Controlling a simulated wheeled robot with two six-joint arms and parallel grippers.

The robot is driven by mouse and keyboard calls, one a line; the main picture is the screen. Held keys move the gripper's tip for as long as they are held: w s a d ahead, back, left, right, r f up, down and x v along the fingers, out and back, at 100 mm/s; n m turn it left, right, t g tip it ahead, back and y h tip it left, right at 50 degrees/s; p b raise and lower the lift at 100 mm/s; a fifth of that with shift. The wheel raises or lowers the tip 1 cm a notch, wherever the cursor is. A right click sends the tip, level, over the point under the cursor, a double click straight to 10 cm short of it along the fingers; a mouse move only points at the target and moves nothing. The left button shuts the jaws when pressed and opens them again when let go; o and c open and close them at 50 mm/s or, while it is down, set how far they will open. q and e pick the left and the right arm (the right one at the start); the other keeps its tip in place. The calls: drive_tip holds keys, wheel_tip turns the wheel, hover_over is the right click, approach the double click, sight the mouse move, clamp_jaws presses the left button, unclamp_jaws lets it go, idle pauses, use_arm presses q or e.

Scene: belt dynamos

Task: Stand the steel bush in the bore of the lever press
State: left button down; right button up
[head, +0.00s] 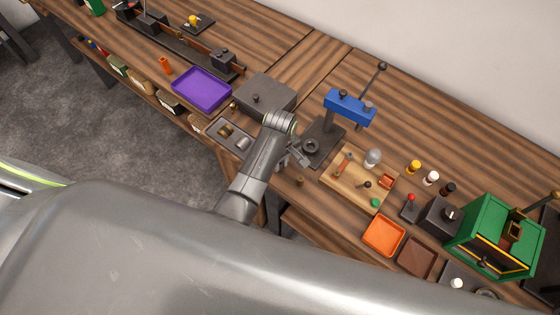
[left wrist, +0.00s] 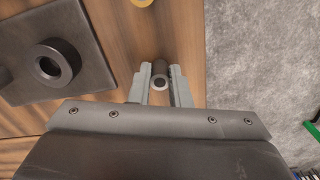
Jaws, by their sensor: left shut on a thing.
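The lever press has a blue head (head: 350,107) and a dark base plate (head: 325,135) on the wooden bench. A raised black ring with the bore (head: 310,147) sits on that plate. My left gripper (head: 299,158) is beside the ring in the head view. In the left wrist view, the gripper (left wrist: 160,76) is shut on the steel bush (left wrist: 161,80), a small grey cylinder with its round end facing the camera. The bore ring (left wrist: 49,63) lies to the left of the bush, apart from it. The bush is too hidden to make out in the head view. My right gripper does not show.
A grey tray with small parts (head: 230,148) and a dark box (head: 265,92) stand left of the press. A wooden board with tools (head: 345,187) is close on the right. A small brown piece (head: 300,181) stands near the bench's front edge.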

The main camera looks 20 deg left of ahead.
use_arm(q)
drive_tip(key=shift+r, duration=2.3)
drive_tip(key=shift+w, duration=0.1)
